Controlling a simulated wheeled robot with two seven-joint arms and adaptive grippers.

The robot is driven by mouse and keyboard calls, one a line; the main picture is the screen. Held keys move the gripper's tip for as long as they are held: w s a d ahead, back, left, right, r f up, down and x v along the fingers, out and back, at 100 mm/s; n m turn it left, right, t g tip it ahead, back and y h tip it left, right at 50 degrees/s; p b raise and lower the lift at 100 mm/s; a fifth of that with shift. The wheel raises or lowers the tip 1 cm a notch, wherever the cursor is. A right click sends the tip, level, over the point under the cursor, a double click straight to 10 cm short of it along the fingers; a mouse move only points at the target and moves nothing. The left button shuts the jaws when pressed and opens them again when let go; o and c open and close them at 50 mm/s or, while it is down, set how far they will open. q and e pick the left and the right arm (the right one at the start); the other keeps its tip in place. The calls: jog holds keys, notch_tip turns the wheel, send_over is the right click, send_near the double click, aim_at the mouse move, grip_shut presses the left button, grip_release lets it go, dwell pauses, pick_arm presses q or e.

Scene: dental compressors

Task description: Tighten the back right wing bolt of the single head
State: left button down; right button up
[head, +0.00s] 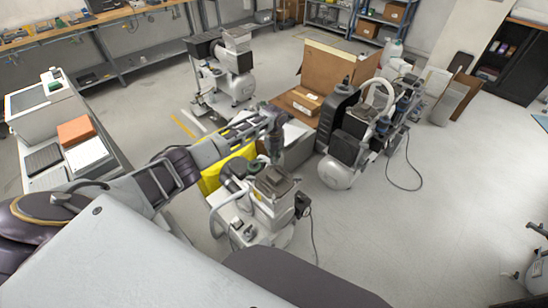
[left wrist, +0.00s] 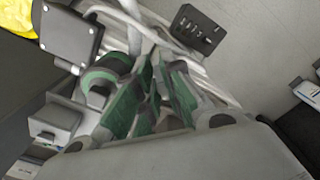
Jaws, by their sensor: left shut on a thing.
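The single-head compressor (head: 282,214) stands on the floor at the lower middle of the head view, with a dark head on a pale grey body. My left arm reaches over from the left, and its gripper (head: 274,157) points down at the back of the head. In the left wrist view, the green-padded fingers of my left gripper (left wrist: 152,100) are closed together on something small at the compressor. I take it for the wing bolt, which the fingers hide; its exact position cannot be told. My right gripper is not in view.
A larger compressor (head: 345,146) with a white hose stands to the right, close to an open cardboard box (head: 329,72). Another compressor (head: 238,84) stands farther back. A yellow object (head: 211,180) lies left of the single head. Floor at the right is mostly clear.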

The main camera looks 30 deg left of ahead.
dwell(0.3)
pick_arm(q)
jog(key=c, duration=1.5)
grip_release()
jog(key=shift+c, duration=0.2)
jog(key=shift+r, duration=0.1)
notch_tip(320, 180, up, 12)
